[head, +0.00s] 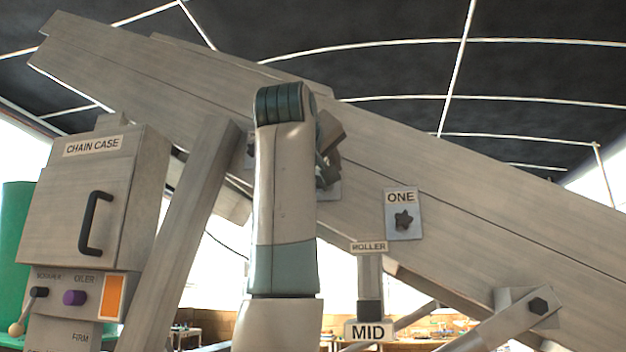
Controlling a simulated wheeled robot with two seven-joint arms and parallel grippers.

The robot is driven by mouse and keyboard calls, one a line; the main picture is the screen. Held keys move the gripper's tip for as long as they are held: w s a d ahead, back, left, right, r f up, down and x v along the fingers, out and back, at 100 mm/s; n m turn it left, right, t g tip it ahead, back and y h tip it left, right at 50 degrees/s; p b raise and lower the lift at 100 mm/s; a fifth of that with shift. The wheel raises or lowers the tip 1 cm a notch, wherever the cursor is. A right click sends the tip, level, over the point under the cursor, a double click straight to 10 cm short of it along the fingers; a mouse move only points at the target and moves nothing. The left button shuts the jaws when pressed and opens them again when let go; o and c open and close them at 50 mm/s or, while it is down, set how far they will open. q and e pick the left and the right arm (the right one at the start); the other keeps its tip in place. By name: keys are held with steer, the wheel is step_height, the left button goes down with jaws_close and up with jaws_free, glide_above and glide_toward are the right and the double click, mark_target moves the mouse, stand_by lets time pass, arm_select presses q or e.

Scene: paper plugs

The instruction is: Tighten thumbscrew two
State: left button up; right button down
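Thumbscrew one is a dark star-shaped knob (404,220) on a grey plate labelled ONE, on the sloping beam. To its left, a similar plate (334,190) shows only in part behind my gripper; its label and any knob are hidden, so I cannot confirm it is thumbscrew two. My arm rises just left of centre, seemingly the left one. Its gripper (329,150) is at that plate, partly behind the arm. I cannot tell whether its fingers are open or touch a knob. The right gripper is not in view.
The long beam (480,210) slopes down to the right. Another plate (250,150) shows partly left of my arm. A CHAIN CASE box (60,215) and an upright post (180,240) stand at left. ROLLER (369,247) and MID (368,331) signs are below the beam.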

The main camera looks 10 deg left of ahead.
arm_select(q)
steer(key=shift+s+a+f+b, duration=0.4)
steer(key=shift+s+a+f, duration=0.2)
steer(key=shift+s, duration=0.15)
steer(key=shift+s+a, duration=0.15)
steer(key=shift+s, duration=0.15)
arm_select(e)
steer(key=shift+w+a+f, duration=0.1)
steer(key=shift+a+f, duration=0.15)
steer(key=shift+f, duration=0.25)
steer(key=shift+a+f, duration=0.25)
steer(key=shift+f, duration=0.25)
arm_select(q)
steer(key=shift+d+r+n, duration=0.1)
steer(key=shift+d+n, duration=0.1)
steer(key=shift+n, duration=0.8)
steer(key=d+n+p, duration=0.1)
steer(key=n, duration=0.2)
steer(key=n+p, duration=0.1)
steer(key=n, duration=0.2)
steer(key=w+d+n+p, duration=0.1)
steer(key=n, duration=0.3)
steer(key=shift+d+r, duration=0.1)
steer(key=shift+d, duration=0.2)
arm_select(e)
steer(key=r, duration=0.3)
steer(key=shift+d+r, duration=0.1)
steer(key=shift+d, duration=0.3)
